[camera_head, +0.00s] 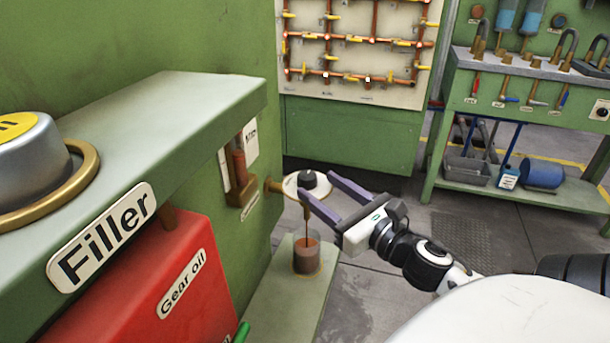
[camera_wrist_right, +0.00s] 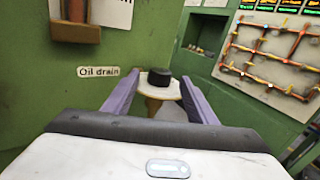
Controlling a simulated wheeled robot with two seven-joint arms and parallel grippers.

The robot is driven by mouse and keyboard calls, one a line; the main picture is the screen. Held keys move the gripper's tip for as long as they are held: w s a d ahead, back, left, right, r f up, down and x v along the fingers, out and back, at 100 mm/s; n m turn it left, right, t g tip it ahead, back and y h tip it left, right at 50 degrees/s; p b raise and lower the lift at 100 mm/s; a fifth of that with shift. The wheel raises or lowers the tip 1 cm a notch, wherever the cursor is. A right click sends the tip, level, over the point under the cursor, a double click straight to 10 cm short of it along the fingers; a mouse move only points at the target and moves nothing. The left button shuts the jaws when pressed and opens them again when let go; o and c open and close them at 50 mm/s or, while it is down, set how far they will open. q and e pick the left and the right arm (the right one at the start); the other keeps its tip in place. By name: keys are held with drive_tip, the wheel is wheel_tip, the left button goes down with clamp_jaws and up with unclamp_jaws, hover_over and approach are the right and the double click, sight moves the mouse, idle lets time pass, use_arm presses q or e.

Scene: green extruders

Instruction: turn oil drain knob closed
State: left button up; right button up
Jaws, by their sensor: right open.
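The oil drain knob (camera_head: 307,178) is a small black round knob on a pale round plate, at the end of a brass pipe from the green machine. In the right wrist view the black knob (camera_wrist_right: 159,81) shows straight ahead, right of an "Oil drain" label (camera_wrist_right: 98,72). My right gripper (camera_head: 318,193) is open, its two purple fingers pointing at the knob from the right. In the wrist view the fingers (camera_wrist_right: 160,88) appear on either side of the knob's plate. Whether they touch it I cannot tell. My left gripper is not in view.
A glass of brown oil (camera_head: 307,256) stands on a green ledge (camera_head: 297,310) below the drain, with a thin dark stream above it. A red gear oil box (camera_head: 160,280) is at the left. A green tool bench (camera_head: 540,110) stands at the back right.

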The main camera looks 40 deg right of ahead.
sight(313, 182)
drive_tip(key=w, duration=0.6)
drive_tip(key=shift+d, duration=0.3)
drive_tip(key=shift+s, duration=0.1)
drive_tip(key=c, duration=1.1)
